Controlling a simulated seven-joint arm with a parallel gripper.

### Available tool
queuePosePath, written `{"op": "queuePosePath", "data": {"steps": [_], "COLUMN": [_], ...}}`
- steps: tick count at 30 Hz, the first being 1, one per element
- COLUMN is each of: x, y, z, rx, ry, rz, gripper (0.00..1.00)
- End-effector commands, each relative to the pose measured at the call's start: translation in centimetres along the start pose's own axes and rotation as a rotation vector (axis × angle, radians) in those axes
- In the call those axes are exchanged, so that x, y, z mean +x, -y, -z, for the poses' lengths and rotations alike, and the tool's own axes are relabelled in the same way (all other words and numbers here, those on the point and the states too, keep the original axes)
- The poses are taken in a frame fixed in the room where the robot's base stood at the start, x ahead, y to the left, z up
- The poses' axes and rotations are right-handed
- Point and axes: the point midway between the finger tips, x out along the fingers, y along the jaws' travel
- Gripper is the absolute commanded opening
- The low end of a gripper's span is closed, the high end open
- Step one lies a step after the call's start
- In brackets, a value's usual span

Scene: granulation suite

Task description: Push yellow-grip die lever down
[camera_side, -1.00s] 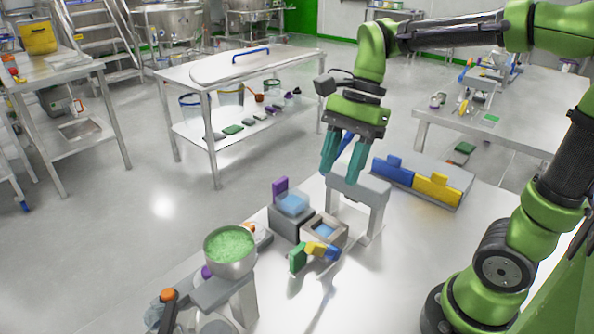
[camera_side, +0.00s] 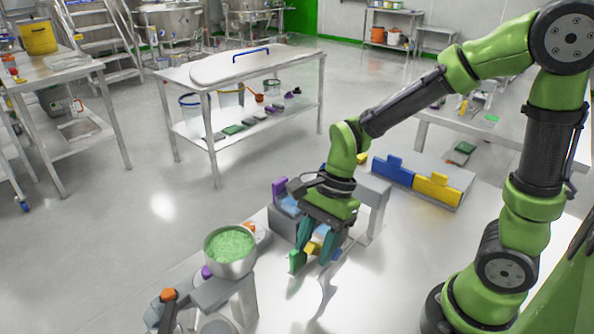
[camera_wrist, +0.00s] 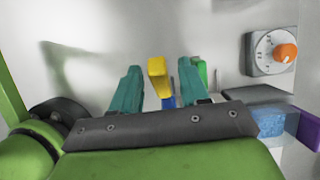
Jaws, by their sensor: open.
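A cluster of small levers with green, yellow and blue grips stands at the front of the grey die block on the bench. In the side view the yellow grip (camera_side: 312,246) is partly covered by my gripper (camera_side: 311,262), and the green grip (camera_side: 296,261) shows at its left. In the wrist view the yellow grip (camera_wrist: 157,75) stands between my two teal fingers (camera_wrist: 158,70), with visible gaps on both sides. The blue grip (camera_wrist: 168,102) is just below it, and the green grip (camera_wrist: 201,72) is beyond the right finger. My gripper is open and holds nothing.
A bowl of green granules (camera_side: 230,246) stands left of the gripper. A grey box with an orange knob (camera_wrist: 285,52) and a purple-ended block (camera_wrist: 309,130) are close by. A grey frame (camera_side: 376,200) stands behind; a tray with blue and yellow blocks (camera_side: 437,190) lies behind right.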

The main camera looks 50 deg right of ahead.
Motion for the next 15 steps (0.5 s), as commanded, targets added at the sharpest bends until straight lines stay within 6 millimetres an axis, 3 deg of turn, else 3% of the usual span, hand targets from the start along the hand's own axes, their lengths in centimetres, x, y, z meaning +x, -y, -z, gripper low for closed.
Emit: {"op": "queuePosePath", "data": {"steps": [6,15], "x": [0.03,0.0], "y": [-0.01,0.0], "z": [-0.01,-0.01], "rx": [-0.001,-0.001], "ry": [0.0,0.0], "rz": [0.0,0.0], "gripper": [0.45,0.0]}}
